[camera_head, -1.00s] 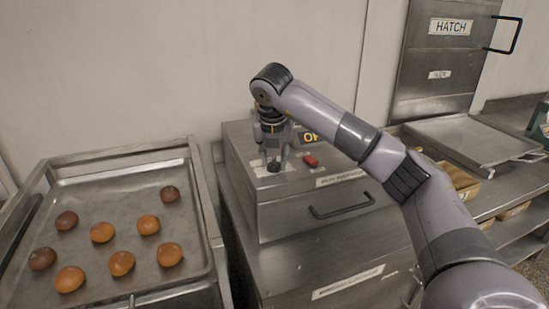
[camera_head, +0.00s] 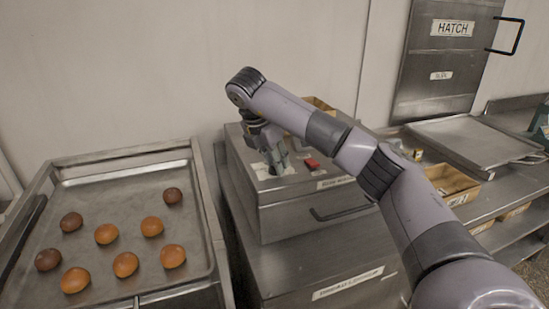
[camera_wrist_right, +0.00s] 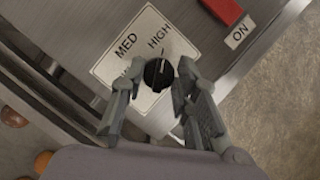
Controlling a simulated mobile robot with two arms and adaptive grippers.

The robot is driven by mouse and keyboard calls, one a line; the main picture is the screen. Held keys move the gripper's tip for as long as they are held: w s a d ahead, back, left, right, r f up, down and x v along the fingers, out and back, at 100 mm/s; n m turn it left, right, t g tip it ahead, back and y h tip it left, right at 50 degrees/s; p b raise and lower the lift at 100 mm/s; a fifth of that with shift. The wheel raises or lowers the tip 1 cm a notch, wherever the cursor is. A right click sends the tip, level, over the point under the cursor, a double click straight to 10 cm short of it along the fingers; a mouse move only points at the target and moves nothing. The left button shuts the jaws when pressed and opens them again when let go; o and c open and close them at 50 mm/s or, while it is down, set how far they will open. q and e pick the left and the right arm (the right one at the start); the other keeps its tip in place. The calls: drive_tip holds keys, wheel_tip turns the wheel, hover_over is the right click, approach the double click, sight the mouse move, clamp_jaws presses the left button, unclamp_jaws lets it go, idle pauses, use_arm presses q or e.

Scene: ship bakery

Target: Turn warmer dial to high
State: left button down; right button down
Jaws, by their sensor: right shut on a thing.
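The warmer (camera_head: 285,225) is a steel box with a drawer handle in the middle of the head view. Its black dial (camera_wrist_right: 158,73) sits on a white label plate (camera_wrist_right: 112,70) on top. In the right wrist view, MED and HIGH are readable and a third marking is mostly hidden. The dial's white pointer line points towards HIGH. My right gripper (camera_wrist_right: 160,75) is shut on the dial, one finger on each side. In the head view the right gripper (camera_head: 274,168) reaches down onto the warmer's top and hides the dial. My left gripper is not in view.
A red switch (camera_head: 312,164) sits right of the dial, with an ON label (camera_wrist_right: 239,34) in the wrist view. A tray (camera_head: 105,178) with several buns stands left. Cardboard boxes (camera_head: 455,182), a flat tray (camera_head: 470,135) and a hatch (camera_head: 440,70) are at right.

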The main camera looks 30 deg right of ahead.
idle(0.4)
drive_tip(key=c, duration=1.3)
unclamp_jaws()
drive_tip(key=v, duration=1.2)
